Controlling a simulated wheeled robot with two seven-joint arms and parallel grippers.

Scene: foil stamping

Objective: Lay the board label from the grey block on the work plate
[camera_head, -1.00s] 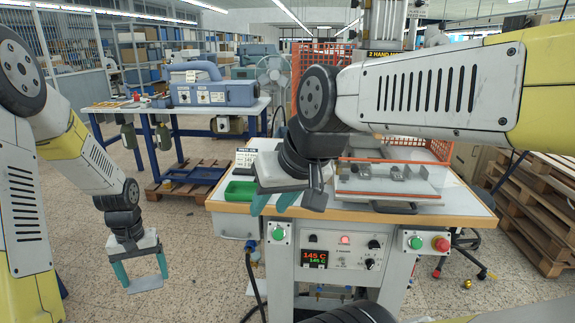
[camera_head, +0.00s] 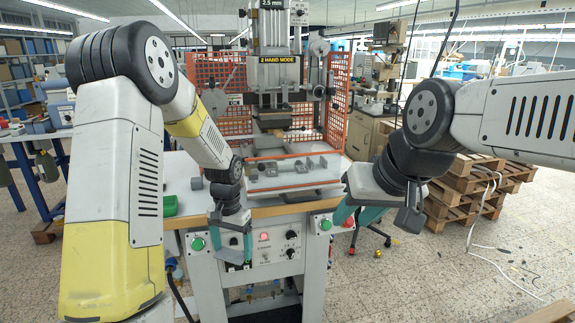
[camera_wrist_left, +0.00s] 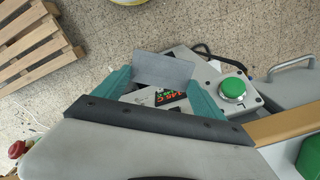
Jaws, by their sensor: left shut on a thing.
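My left gripper (camera_head: 232,250) hangs in front of the press bench, its teal fingers shut on a thin grey board label (camera_wrist_left: 163,70). In the left wrist view the label spans the gap between the fingertips. The work plate (camera_head: 293,186) is a pale metal plate with several small clamps, on the bench under the press head, behind and to the right of my left gripper. A small grey block (camera_head: 197,183) stands on the bench to the left; nothing is clearly visible on it. My right gripper (camera_head: 359,217) is open and empty, right of the bench front.
An orange mesh guard (camera_head: 218,72) surrounds the press head (camera_head: 272,118). A green tray (camera_head: 170,206) lies at the bench's left edge. Wooden pallets (camera_head: 480,185) stand to the right.

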